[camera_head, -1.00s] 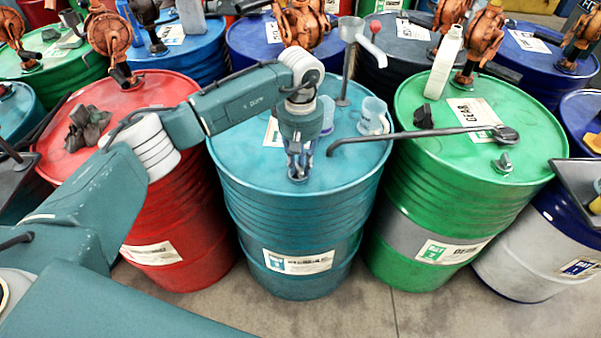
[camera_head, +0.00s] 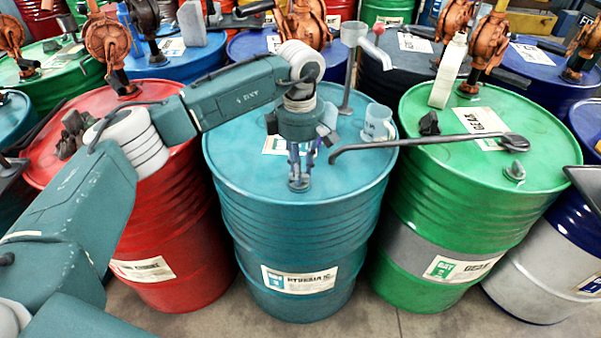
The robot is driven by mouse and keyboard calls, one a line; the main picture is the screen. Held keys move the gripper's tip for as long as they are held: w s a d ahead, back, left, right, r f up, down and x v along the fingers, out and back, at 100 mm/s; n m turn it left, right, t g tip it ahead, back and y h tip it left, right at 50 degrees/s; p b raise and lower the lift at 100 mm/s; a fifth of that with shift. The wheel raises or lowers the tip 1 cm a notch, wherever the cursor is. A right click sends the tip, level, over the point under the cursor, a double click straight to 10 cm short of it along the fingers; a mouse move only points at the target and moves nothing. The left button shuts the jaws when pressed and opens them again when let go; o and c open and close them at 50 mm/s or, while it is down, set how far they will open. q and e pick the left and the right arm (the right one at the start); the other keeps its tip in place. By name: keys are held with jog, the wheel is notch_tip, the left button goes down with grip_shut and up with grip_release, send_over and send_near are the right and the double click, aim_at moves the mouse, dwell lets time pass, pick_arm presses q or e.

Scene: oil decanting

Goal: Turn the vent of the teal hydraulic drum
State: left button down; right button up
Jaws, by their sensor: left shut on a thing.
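The teal hydraulic drum (camera_head: 290,240) stands upright in the middle of the view, with a white label on its front. My left gripper (camera_head: 299,181) points straight down at the near part of its lid. It is shut on the vent (camera_head: 299,186), a small grey fitting mostly hidden between the fingers. The vent's exact angle cannot be told. My right gripper is not in view.
On the teal lid stand a clear jug (camera_head: 377,123) and a tall grey funnel (camera_head: 349,70). A long dark-handled tool (camera_head: 430,139) spans from the teal lid to the green drum (camera_head: 440,225). A red drum (camera_head: 185,235) stands left, under my left arm. More drums with rusty pumps crowd behind.

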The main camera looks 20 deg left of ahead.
pick_arm(q)
jog(key=shift+w+a+r+n+b, duration=0.1)
jog(key=shift+n+b, duration=0.1)
jog(key=shift+n, duration=0.4)
jog(key=shift+a+n+b, duration=0.1)
jog(key=shift+n+b, duration=0.05)
jog(key=shift+n, duration=0.45)
jog(key=c, duration=1.5)
grip_release()
jog(key=shift+c, duration=0.2)
notch_tip(320, 180, up, 12)
